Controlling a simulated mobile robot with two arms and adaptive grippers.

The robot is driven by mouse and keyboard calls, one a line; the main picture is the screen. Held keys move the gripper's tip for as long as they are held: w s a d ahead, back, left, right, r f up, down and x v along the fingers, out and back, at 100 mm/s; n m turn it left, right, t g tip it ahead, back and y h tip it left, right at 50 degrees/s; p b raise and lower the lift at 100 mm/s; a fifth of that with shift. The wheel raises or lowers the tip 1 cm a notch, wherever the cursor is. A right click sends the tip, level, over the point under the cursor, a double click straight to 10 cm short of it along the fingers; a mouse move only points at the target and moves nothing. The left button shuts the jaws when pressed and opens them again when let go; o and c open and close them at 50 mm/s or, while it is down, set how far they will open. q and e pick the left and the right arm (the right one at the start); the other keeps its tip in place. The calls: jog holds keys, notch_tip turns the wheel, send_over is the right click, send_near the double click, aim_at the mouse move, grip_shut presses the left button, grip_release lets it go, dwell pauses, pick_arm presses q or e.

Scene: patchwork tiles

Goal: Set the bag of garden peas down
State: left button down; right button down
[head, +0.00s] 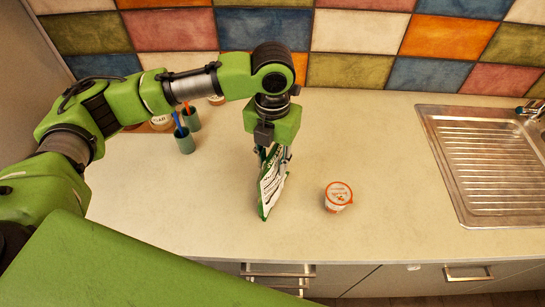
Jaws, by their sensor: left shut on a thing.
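The bag of garden peas (270,187) is a green and white packet, standing upright and edge-on near the middle of the counter. My left gripper (271,152) points down from above and is shut on the top of the bag. The bag's lower end is at or just above the pale counter (225,215); I cannot tell if it touches. My right gripper is not in view.
A small tub with an orange lid (338,194) stands to the right of the bag. Green cups (184,141) holding brushes stand at the left. A metal sink (490,165) lies at the right. A tiled wall (350,32) closes the back. Counter between tub and sink is clear.

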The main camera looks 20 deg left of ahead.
pick_arm(q)
jog(key=c, duration=1.6)
grip_release()
jog(key=shift+f, duration=0.1)
notch_tip(320, 180, up, 11)
jog(key=b, duration=0.3)
jog(key=shift+r, duration=0.65)
